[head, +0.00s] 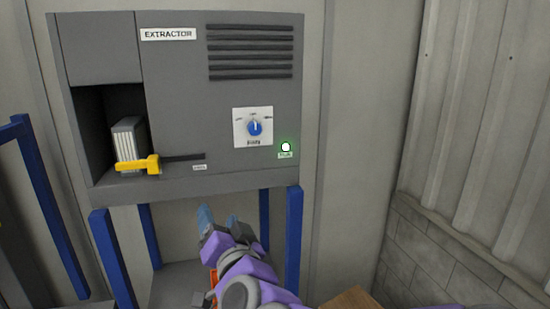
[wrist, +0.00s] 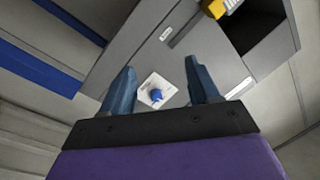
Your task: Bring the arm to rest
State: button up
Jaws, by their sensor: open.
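My gripper (head: 218,221) is raised in front of the lower part of the grey extractor unit (head: 200,120) in the head view. Its two blue fingers stand apart with nothing between them. In the wrist view my gripper (wrist: 160,88) is open, and the blue knob (wrist: 157,95) on its white plate shows beyond the gap between the fingers, apart from them. The knob also shows in the head view (head: 254,128), with its pointer up. A lit white-green lamp (head: 285,147) is at its lower right.
A yellow lever (head: 140,165) sits in front of a pale ribbed block (head: 129,139) in the open bay at left. Blue legs (head: 293,235) hold up the unit. A brown box top (head: 352,299) is at the bottom. A corrugated wall (head: 480,120) stands at right.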

jog(key=s+d+f+n+g+h+b, duration=0.1)
jog(key=s+d+f+n+g+b, duration=0.2)
jog(key=f, duration=0.5)
jog(key=s+d+f+g+h+b, duration=0.1)
jog(key=s+d+f+g+b, duration=0.2)
jog(key=f, duration=0.6)
jog(key=s+d+f+n+g+h+b, duration=0.1)
jog(key=s+d+f+n+g+b, duration=0.15)
jog(key=s+f+g, duration=0.4)
jog(key=s+d+f+m+g+h+b, duration=0.1)
jog(key=s+d+f+g+h+b, duration=0.1)
jog(key=s+d+f, duration=0.4)
jog(key=s+d+f+m+g+h+b, duration=0.2)
jog(key=s+d+f+g+h, duration=0.1)
jog(key=s+d+f, duration=0.4)
jog(key=s+d+g, duration=0.1)
jog(key=s+d, duration=0.2)
jog(key=s, duration=0.2)
jog(key=shift+s+d+f+b, duration=0.2)
jog(key=shift+s+d+b, duration=0.05)
jog(key=shift+b, duration=0.1)
